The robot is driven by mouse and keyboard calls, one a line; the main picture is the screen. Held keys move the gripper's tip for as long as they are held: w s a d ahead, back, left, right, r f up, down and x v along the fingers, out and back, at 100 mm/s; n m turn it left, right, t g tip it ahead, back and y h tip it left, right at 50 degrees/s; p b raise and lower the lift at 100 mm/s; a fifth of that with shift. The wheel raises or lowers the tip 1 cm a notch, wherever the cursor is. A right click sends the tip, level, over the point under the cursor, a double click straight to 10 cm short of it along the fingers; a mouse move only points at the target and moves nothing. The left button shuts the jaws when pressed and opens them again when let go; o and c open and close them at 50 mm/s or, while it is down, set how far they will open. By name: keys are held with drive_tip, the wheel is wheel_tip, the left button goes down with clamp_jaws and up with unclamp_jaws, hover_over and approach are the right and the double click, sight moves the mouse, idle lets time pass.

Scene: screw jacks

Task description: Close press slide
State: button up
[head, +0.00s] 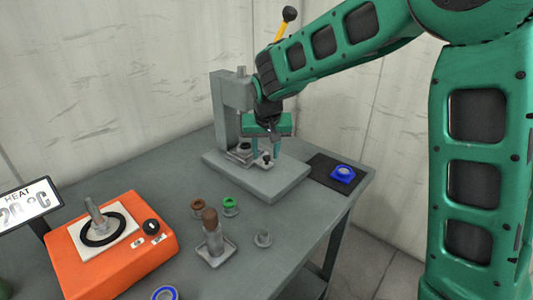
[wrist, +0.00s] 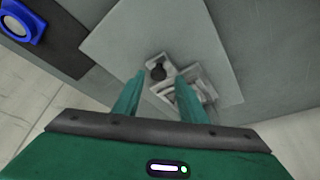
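The grey press (head: 227,105) stands at the back of the table on a wide base plate (head: 270,184). My gripper (head: 265,153) points down at the knob. Its two green fingers are apart, also in the wrist view (wrist: 160,82). I cannot tell whether they touch the knob. My gripper and arm partly hide the press.
A blue ring part (head: 342,174) lies on a black mat (head: 323,168) right of the press. An orange heater (head: 115,250) is at front left.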

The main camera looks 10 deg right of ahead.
drive_tip(key=v, duration=1)
drive_tip(key=shift+r, duration=0.3)
drive_tip(key=shift+d, duration=0.15)
drive_tip(key=s+d+f+m+g, duration=0.1)
drive_tip(key=s+d, duration=0.6)
drive_tip(key=d, duration=0.4)
drive_tip(key=s+d+f+m+g, duration=0.1)
drive_tip(key=s+d+f+m, duration=0.1)
drive_tip(key=s+d, duration=0.65)
drive_tip(key=s+d+f+g, duration=0.1)
drive_tip(key=s+d+f, duration=0.1)
drive_tip(key=s, duration=0.4)
drive_tip(key=s+d+f+m, duration=0.1)
drive_tip(key=s+d+f, duration=0.1)
drive_tip(key=s, duration=0.5)
drive_tip(key=s+d+f+m+g, duration=0.1)
drive_tip(key=s+d+f, duration=0.1)
drive_tip(key=s+d, duration=0.2)
drive_tip(key=s, duration=0.3)
drive_tip(key=shift+s+d+f+g+y, duration=0.25)
drive_tip(key=shift+f+g+y, duration=0.05)
drive_tip(key=shift+y, duration=0.1)
